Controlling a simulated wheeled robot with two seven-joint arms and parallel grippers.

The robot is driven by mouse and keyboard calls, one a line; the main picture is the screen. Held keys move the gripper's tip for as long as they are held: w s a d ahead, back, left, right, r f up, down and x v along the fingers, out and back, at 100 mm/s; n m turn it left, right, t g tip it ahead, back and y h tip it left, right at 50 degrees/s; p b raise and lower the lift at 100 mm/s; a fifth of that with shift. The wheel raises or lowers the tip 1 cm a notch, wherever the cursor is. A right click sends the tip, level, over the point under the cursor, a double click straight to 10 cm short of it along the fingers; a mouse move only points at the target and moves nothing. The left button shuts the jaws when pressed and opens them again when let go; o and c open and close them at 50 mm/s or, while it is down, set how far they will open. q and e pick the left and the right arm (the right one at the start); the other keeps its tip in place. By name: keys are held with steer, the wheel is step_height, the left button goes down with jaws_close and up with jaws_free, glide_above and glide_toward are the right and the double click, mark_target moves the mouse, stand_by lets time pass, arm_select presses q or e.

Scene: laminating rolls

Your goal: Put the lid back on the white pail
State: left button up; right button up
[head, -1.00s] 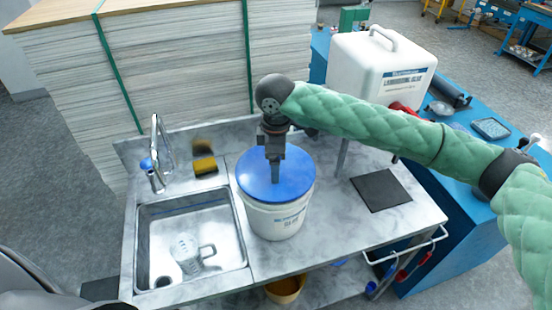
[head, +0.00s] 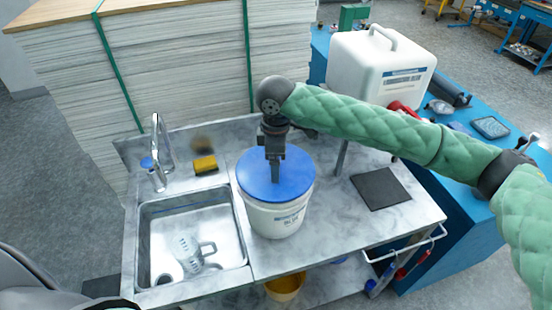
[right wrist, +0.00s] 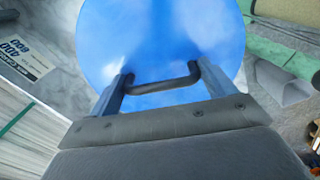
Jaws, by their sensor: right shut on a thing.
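The white pail (head: 275,222) stands upright on the counter, just right of the sink. The round blue lid (head: 252,184) lies over its mouth and looks level; I cannot tell whether it is pressed fully down. My right gripper (head: 275,178) points down at the middle of the lid. In the right wrist view, its fingers (right wrist: 166,82) are on either side of the dark handle (right wrist: 166,86) on the blue lid (right wrist: 160,40), shut on it. The pail is hidden under the lid in that view. My left gripper is not in view.
The sink (head: 160,235) with a clear jug (head: 190,252) is left of the pail. A faucet (head: 158,160) and yellow sponge (head: 205,164) are behind it. A dark mat (head: 380,188) lies to the right. A white jerrycan (head: 370,75) and stacked sheets (head: 180,80) stand behind.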

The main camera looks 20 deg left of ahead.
steer(key=shift+p, duration=0.4)
stand_by(0.6)
steer(key=o, duration=0.9)
steer(key=shift+r, duration=0.15)
steer(key=shift+r+p, duration=2.85)
steer(key=shift+r, duration=0.55)
jaws_close()
